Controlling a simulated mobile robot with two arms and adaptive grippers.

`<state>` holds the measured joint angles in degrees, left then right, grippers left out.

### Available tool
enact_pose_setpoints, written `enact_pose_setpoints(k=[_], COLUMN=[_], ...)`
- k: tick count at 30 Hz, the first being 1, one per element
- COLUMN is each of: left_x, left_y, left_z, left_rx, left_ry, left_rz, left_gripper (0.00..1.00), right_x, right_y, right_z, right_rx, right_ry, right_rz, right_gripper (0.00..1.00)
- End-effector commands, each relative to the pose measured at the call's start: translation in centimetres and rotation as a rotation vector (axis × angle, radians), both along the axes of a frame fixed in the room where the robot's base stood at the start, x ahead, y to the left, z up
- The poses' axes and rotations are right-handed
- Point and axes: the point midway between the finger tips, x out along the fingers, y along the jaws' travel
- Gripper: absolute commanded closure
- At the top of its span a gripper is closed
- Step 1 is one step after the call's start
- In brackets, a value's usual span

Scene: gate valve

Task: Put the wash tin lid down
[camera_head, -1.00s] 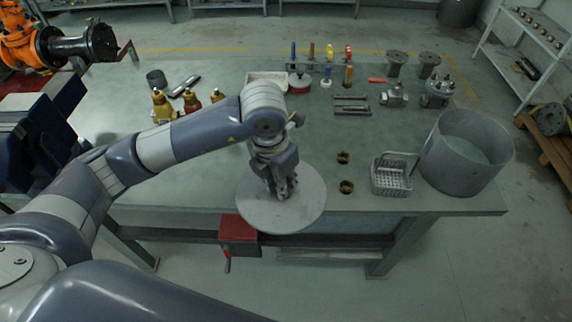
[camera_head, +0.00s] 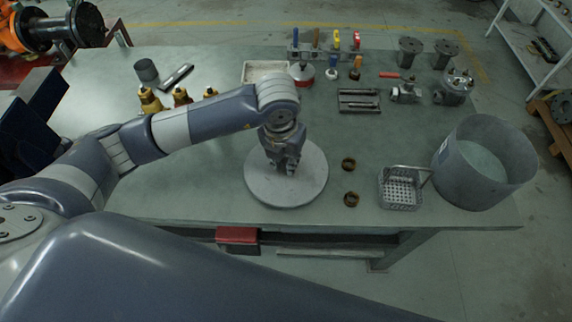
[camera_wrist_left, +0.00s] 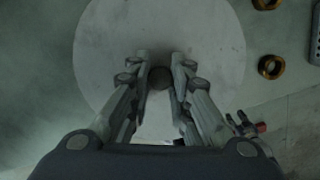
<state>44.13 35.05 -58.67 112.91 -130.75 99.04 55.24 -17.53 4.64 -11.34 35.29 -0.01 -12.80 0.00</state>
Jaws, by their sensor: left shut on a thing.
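The wash tin lid (camera_head: 262,190) is a flat, round grey disc at the front middle of the bench. My left gripper (camera_head: 287,168) is above its centre and shut on its small knob. In the left wrist view the lid (camera_wrist_left: 110,45) fills the upper middle, and the gripper's fingers (camera_wrist_left: 160,75) stand on both sides of the dark round knob. I cannot tell whether the lid touches the bench or is a little above it. The wash tin (camera_head: 470,175), a grey open cylinder, stands at the right end. My right gripper is not in view.
A wire basket (camera_head: 402,188) and two brass rings (camera_head: 349,164) lie between lid and tin. Brass valve parts (camera_head: 150,100), a white tray (camera_head: 266,71), a tool rack and metal fittings stand farther back.

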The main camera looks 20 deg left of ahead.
Motion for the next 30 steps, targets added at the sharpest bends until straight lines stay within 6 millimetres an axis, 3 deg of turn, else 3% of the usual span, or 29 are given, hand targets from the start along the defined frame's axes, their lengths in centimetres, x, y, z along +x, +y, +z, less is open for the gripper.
enact_pose_setpoints(k=[5,9,15,22,23,24,25,30], left_x=[0.0,0.0,0.1,0.1,0.1,0.1,0.1,0.1], left_y=[0.0,0.0,0.0,0.0,0.0,0.0,0.0,0.0], left_z=[-1.8,-3.7,-4.2,-4.7,-4.5,-4.5,-4.5,-4.5], left_rx=[0.001,0.0,0.0,0.0,0.0,0.0,0.0,0.0], left_ry=[0.001,-0.001,-0.004,-0.003,-0.002,-0.002,-0.002,-0.002], left_rz=[0.002,0.001,0.0,0.0,0.0,0.0,0.0,0.0], left_gripper=[1.0,1.0,1.0,1.0,0.74,0.65,0.61,0.61], right_x=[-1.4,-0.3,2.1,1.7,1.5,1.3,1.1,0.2], right_y=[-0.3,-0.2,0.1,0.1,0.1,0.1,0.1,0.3], right_z=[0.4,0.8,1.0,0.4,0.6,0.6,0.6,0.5], right_rx=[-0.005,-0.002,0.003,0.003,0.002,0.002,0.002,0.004], right_ry=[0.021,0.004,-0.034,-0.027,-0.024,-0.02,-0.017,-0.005], right_rz=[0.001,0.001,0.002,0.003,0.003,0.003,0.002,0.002], right_gripper=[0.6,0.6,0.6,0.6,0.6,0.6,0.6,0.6])
